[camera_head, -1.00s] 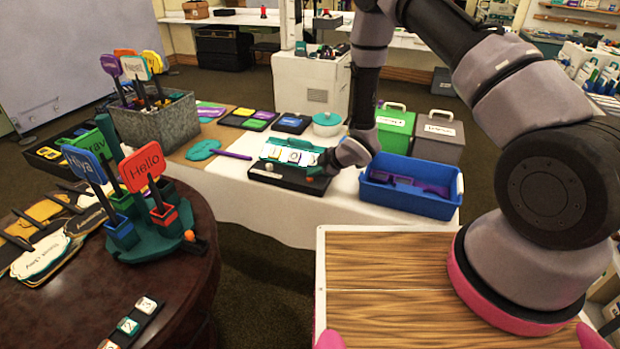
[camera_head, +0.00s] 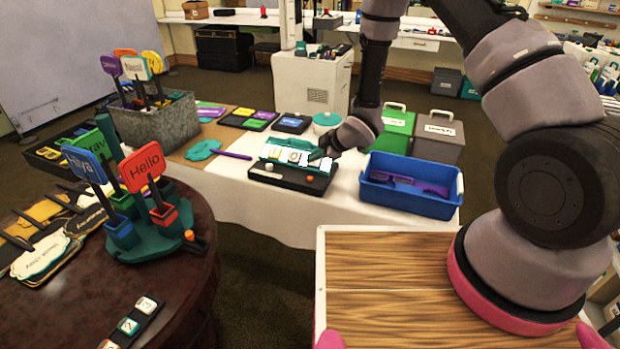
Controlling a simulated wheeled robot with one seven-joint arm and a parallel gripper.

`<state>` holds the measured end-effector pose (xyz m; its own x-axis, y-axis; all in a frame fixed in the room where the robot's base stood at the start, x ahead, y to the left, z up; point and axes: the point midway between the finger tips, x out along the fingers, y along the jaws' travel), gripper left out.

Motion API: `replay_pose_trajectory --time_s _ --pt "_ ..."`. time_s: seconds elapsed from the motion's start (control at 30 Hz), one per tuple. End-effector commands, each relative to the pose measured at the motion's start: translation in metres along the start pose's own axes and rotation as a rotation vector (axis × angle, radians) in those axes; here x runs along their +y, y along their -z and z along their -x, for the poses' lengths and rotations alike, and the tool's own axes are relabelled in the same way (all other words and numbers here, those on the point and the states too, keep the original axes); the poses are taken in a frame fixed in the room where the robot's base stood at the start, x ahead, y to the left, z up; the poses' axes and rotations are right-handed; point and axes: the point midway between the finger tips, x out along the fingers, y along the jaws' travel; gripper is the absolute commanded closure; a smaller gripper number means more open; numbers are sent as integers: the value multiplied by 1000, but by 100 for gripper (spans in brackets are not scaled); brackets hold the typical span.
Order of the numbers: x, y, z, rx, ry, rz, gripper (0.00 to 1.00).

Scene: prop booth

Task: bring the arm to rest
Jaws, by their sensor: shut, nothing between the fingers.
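My arm reaches out from the right over the white-covered table. My gripper (camera_head: 319,157) is at the end of the dark wrist, by the right part of the black stand with the teal number rack (camera_head: 288,152). Its fingers are small and dark here, and I see nothing held in them. I cannot tell whether the fingertips touch the rack or hang just in front of it.
A blue bin (camera_head: 408,203) with purple items stands right of the rack. Behind it are a green box (camera_head: 395,130) and a grey box (camera_head: 437,136). A round table (camera_head: 165,290) with sign holders is at the left. Open floor lies between the tables.

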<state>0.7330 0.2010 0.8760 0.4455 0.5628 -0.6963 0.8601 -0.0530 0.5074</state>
Motion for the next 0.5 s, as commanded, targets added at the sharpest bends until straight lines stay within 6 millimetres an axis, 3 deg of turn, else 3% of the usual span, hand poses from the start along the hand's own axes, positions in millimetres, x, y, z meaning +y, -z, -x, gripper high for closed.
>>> replay_pose_trajectory --time_s 0.37,0.5 --pt "3 3 4 -1 1 0 100" --pt "19 3 15 -22 -19 -27 100"
